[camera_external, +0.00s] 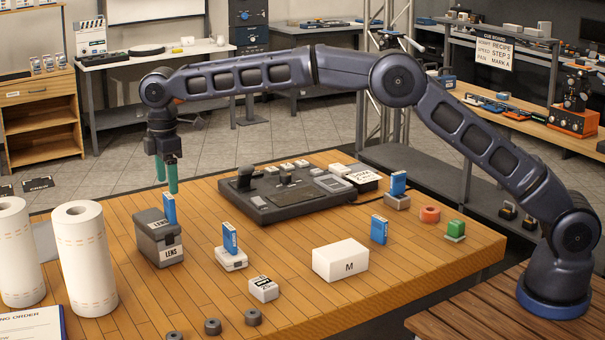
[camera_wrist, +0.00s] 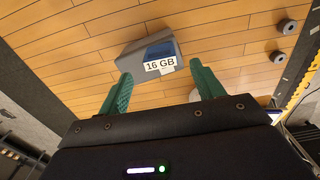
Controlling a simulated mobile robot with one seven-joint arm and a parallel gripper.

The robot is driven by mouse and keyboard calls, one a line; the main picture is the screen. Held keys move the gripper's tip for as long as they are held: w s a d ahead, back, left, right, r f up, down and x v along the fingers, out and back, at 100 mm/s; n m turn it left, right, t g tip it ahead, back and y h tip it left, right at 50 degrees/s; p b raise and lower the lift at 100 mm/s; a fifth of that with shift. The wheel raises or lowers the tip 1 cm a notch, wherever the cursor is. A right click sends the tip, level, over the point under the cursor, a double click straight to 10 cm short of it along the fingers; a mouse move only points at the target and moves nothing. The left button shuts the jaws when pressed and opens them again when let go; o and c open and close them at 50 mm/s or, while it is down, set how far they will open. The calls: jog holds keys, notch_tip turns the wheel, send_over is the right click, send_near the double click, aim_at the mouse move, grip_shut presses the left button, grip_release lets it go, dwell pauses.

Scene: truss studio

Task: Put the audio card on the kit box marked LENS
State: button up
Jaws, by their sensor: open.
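The dark grey kit box (camera_external: 158,243) marked LENS stands on the wooden table, left of centre. A blue card (camera_external: 169,208) stands upright on its lid. My gripper (camera_external: 166,188) is open, with green fingers pointing down just above that card. In the wrist view, a grey box top with a blue card (camera_wrist: 160,49) and a "16 GB" label lies just beyond the open fingers (camera_wrist: 160,75). Other blue cards stand on a small white box (camera_external: 230,238), on the table (camera_external: 379,229) and on a grey block (camera_external: 397,183). I cannot tell which is the audio card.
A black control panel (camera_external: 262,208) lies behind the cards. A white box marked M (camera_external: 340,262) and a small labelled box (camera_external: 263,290) stand in front. Paper rolls (camera_external: 85,260) stand at the left. An orange ring (camera_external: 430,214) and green block (camera_external: 455,228) are at the right.

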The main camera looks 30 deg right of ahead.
aim_at(169, 196)
jog(key=shift+r, duration=2.35)
